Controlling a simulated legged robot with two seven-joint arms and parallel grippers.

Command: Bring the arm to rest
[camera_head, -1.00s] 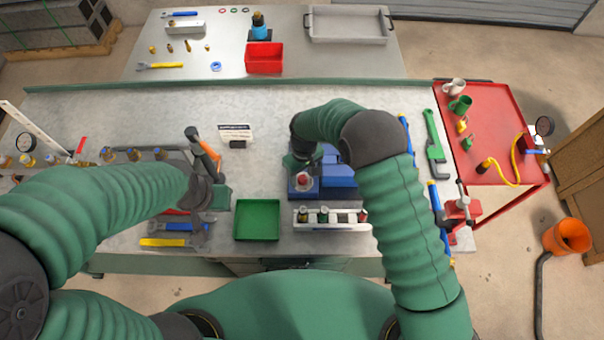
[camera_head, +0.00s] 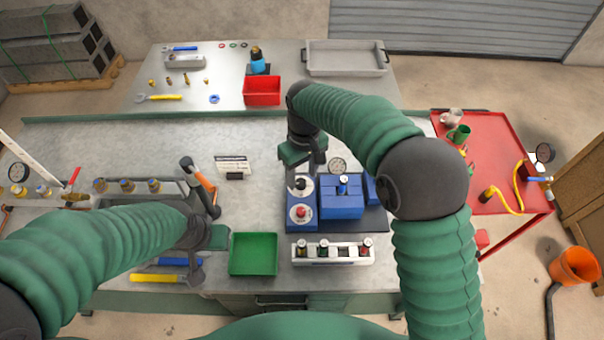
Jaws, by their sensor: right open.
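My right arm arches in from the right, and its gripper (camera_head: 305,172) points down over the left part of a blue fixture (camera_head: 341,205). The gripper is open, with nothing seen between its fingers. A small dark-topped fitting (camera_head: 300,185) is just below the fingertips; I cannot tell whether they touch. A red knob (camera_head: 301,211) is on the fixture's front left, and a round gauge (camera_head: 338,165) is behind it. My left gripper (camera_head: 192,272) is low at the left, beside the green tray (camera_head: 254,254); its jaws are partly hidden by its wrist and I cannot tell their state.
A white rack (camera_head: 333,253) with several small fittings stands in front of the fixture. A small sign (camera_head: 232,166) stands left of it. A red cart (camera_head: 488,165) with mugs and a yellow hose is at the right. The bench middle is mostly clear.

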